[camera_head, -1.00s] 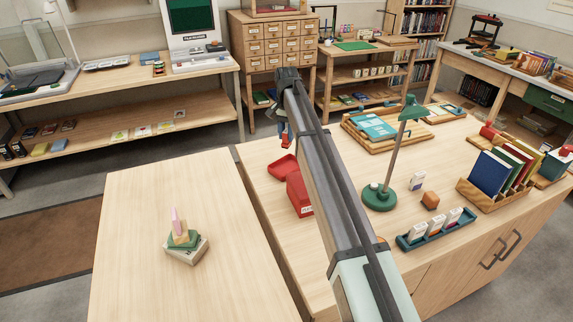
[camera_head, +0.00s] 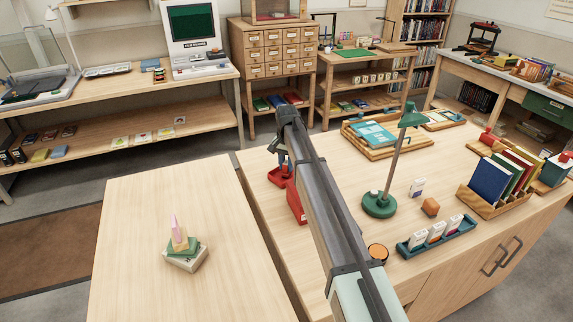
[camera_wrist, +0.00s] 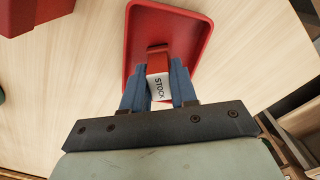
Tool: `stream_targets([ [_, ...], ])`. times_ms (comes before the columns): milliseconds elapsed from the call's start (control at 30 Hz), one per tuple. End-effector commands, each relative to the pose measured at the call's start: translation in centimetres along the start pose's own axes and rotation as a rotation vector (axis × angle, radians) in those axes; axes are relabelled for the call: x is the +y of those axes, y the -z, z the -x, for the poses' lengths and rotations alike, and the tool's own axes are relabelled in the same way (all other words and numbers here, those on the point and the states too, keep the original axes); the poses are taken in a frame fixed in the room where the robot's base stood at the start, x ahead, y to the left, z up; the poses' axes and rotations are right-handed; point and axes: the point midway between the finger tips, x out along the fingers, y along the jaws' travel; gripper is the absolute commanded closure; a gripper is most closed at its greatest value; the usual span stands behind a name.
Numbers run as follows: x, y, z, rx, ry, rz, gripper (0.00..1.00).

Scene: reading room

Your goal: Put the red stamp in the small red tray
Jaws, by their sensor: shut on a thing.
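My gripper (camera_wrist: 157,72) is shut on the red stamp (camera_wrist: 158,54), which has a white face marked STOCK, in the wrist view. The small red tray (camera_wrist: 200,35) lies behind the stamp there, and the stamp overlaps its floor in the picture. In the head view my gripper (camera_head: 284,162) is low at the small red tray (camera_head: 275,178), with the stamp's red just at its fingertips. Whether the stamp touches the tray floor I cannot tell.
A red box (camera_head: 296,206) stands right beside the tray, partly hidden by my arm. A stack of small things (camera_head: 185,254) is on the left table.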

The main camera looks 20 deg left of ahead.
Motion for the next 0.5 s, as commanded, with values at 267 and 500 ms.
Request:
stream_targets([
  [267, -0.01, 0.01, -0.08, 0.0, 0.0, 0.0, 1.0],
  [500, -0.01, 0.02, -0.22, 0.001, 0.0, 0.0, 0.57],
])
